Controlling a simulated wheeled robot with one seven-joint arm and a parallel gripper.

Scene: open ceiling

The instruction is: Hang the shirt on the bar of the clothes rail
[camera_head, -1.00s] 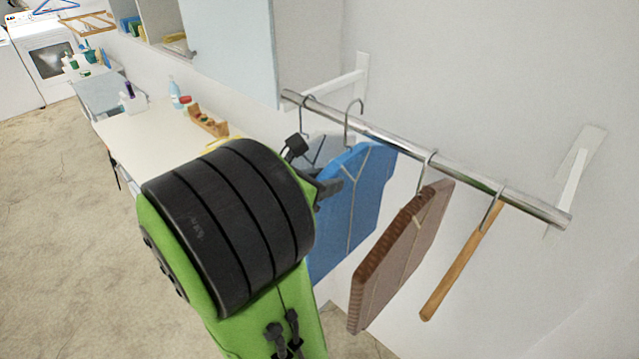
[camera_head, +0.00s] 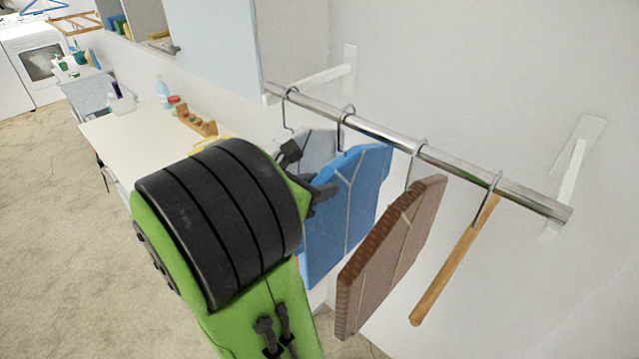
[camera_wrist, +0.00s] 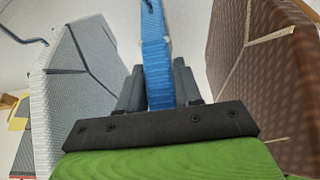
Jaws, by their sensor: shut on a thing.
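The blue shirt (camera_head: 352,200) is on a hanger, between a grey shirt (camera_head: 317,150) on the left and a brown shirt (camera_head: 392,255) on the right. My gripper (camera_wrist: 158,88) is shut on the edge of the blue shirt, which also shows in the wrist view (camera_wrist: 156,60). In the head view my arm partly hides the gripper and the grey shirt. The blue shirt's hook (camera_head: 345,115) is at the bar (camera_head: 450,165) of the clothes rail, its top just above it. It appears to loop over the bar; contact is hard to tell.
A bare wooden hanger (camera_head: 455,262) hangs at the right of the bar. Wall brackets (camera_head: 567,175) hold the rail. A pale table (camera_head: 140,135) with bottles and a wooden rack stands at the left, below a cabinet (camera_head: 215,50). Open carpet lies further left.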

